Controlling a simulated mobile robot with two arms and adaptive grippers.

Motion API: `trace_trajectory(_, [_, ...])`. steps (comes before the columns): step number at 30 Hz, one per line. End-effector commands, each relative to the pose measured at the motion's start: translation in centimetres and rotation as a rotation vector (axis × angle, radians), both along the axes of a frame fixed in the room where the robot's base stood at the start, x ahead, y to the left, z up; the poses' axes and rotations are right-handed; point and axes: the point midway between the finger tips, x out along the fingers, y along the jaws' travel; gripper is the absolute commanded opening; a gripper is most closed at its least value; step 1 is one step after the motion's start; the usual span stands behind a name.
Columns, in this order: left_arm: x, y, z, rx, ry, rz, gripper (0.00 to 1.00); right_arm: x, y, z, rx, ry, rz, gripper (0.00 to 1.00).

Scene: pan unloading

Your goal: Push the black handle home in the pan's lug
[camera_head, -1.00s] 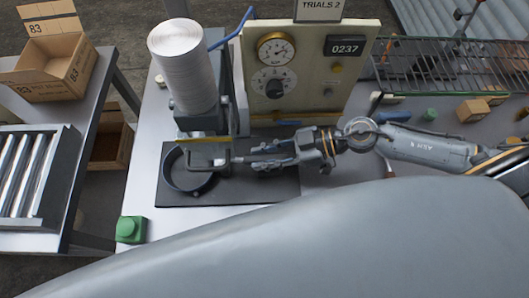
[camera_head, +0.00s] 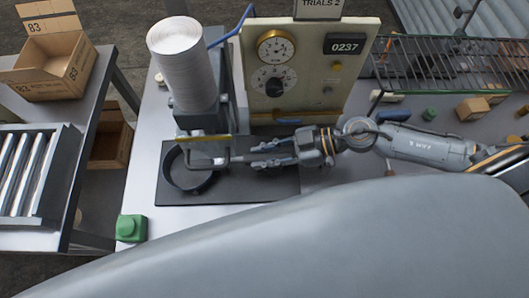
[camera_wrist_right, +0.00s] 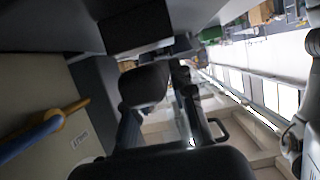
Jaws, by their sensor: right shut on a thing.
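The dark round pan (camera_head: 168,180) lies at the left of a black mat, partly under a hanging yellow-edged bar. A thin dark handle (camera_head: 240,158) runs from my right gripper (camera_head: 252,156) leftward to the pan's right side. The gripper comes in from the right, low over the mat, and is shut on the handle. A small grey bracket shape by the pan's rim crowds the joint, so I cannot tell how deep the handle sits in the lug. In the wrist view, dark finger parts (camera_wrist_right: 165,95) fill the middle and the handle is hard to make out. My left gripper is out of view.
A press column with a white cylinder (camera_head: 180,60) stands behind the pan. A gauge panel (camera_head: 300,75) rises behind the gripper. A green button box (camera_head: 131,228) sits at the table's front left. A wire rack (camera_head: 440,65) and small blocks are at the right.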

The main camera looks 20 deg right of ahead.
Motion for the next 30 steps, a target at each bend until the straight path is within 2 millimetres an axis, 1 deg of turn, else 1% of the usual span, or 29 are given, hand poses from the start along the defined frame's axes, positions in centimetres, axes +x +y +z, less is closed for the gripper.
trace_trajectory(26, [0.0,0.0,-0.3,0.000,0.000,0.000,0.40,0.0,0.0,-1.1,-0.001,0.000,0.000,0.00])
trace_trajectory(27, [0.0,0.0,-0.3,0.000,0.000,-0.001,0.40,0.0,0.0,-1.1,-0.001,0.000,0.000,0.28])
trace_trajectory(29, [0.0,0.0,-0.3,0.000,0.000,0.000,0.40,0.0,0.0,-1.1,0.000,0.000,0.000,0.40])
trace_trajectory(30, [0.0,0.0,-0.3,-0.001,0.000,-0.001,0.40,0.0,0.0,-1.1,-0.001,0.000,0.000,0.48])
